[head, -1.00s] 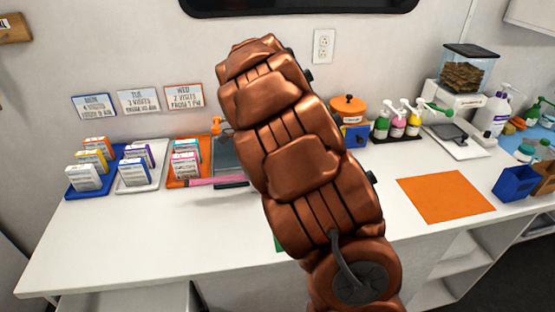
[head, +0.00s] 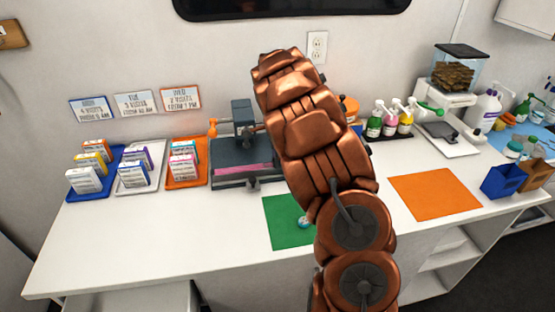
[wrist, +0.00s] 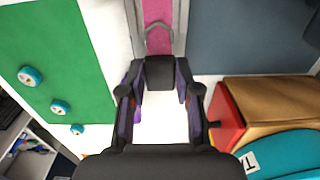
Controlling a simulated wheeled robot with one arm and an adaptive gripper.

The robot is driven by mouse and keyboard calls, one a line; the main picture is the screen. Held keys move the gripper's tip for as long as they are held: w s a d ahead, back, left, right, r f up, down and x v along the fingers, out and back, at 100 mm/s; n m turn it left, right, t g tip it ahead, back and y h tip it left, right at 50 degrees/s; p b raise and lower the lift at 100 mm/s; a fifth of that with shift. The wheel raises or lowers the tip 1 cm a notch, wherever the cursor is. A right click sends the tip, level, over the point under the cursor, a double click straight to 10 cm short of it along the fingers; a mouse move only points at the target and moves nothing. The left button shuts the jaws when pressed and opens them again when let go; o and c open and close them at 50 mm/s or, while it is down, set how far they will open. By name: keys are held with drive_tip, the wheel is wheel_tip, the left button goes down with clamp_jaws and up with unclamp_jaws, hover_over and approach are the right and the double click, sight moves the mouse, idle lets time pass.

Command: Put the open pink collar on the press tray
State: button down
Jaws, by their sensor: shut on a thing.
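The pink collar (head: 243,171) lies out straight along the front of the dark grey press (head: 212,160), over its tray; the head view does not show whether it rests fully on it. In the wrist view, the pink strap (wrist: 157,14) with its metal ring runs between two pale grey rails (wrist: 182,25). My gripper (wrist: 160,92) is closed around a dark block at the near end of the strap, seemingly the collar's buckle. In the head view, my arm hides my gripper and the collar's right end.
A green mat (head: 283,230) with small teal-and-white round pieces (wrist: 60,107) lies in front of the press. Boxes on coloured trays (head: 187,182) stand to its left. Pump bottles (head: 390,122) are behind my arm to the right. An orange mat (head: 435,194) is bare.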

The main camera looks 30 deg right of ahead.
drive_tip(key=shift+f, duration=0.8)
drive_tip(key=c, duration=0.8)
unclamp_jaws()
drive_tip(key=shift+f, duration=0.1)
wheel_tip(320, 180, up, 10)
drive_tip(key=b, duration=0.3)
drive_tip(key=shift+r, duration=1.15)
